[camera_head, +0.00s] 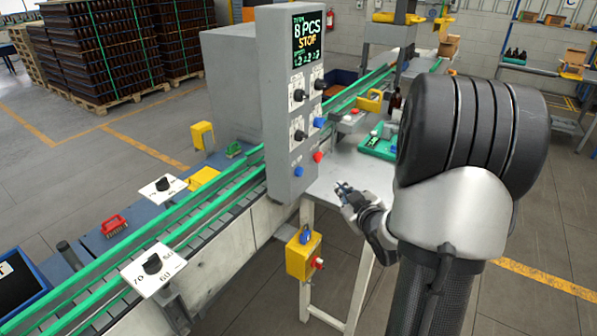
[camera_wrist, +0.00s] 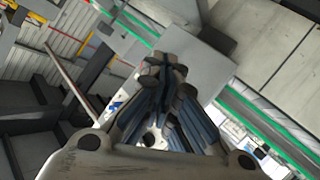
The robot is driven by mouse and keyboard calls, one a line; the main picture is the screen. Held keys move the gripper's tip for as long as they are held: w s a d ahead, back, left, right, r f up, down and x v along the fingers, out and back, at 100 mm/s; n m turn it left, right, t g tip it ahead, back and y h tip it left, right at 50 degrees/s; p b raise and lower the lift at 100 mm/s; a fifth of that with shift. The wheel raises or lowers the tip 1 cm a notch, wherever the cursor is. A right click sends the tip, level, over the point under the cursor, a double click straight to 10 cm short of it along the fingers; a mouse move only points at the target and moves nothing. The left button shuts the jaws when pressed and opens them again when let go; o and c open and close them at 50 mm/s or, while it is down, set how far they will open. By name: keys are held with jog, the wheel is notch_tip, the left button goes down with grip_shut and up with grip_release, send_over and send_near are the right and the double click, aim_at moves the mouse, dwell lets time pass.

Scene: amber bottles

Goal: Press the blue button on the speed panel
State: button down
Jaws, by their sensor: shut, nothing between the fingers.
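A tall grey control panel (camera_head: 290,110) stands beside the conveyor, with a lit display (camera_head: 308,38) reading "8 PCS STOP". Low on its front are a blue button (camera_head: 299,171) and a red button (camera_head: 318,157). Another small blue control (camera_head: 319,122) sits higher, near black knobs. Which part is labelled speed is too small to read. My gripper (camera_head: 343,188) is shut and empty, to the right of and slightly below the low blue button, apart from the panel. In the wrist view my gripper (camera_wrist: 165,70) has its fingers together; the buttons cannot be made out there.
A yellow box (camera_head: 301,255) with a blue top and a red button hangs below the panel. A white table (camera_head: 350,168) with a green tray (camera_head: 378,147) lies behind my gripper. The green-railed conveyor (camera_head: 225,200) runs to the left, with two knob plates (camera_head: 137,277) (camera_head: 150,193).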

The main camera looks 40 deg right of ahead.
aim_at(299, 172)
jog(key=w+a, duration=0.3)
jog(key=w, duration=0.5)
jog(key=shift+a, duration=0.2)
jog(key=shift+w+b, duration=0.15)
jog(key=shift+b, duration=0.2)
dwell(1.1)
jog(key=shift+w+a+b, duration=0.2)
jog(key=shift+w+b, duration=0.1)
jog(key=shift+w, duration=0.05)
jog(key=shift+w+a, duration=0.15)
jog(key=shift+w, duration=0.25)
dwell(0.9)
jog(key=shift+s+b, duration=0.1)
jog(key=shift+b, duration=0.2)
jog(key=shift+s+d, duration=0.3)
jog(key=shift+s, duration=0.4)
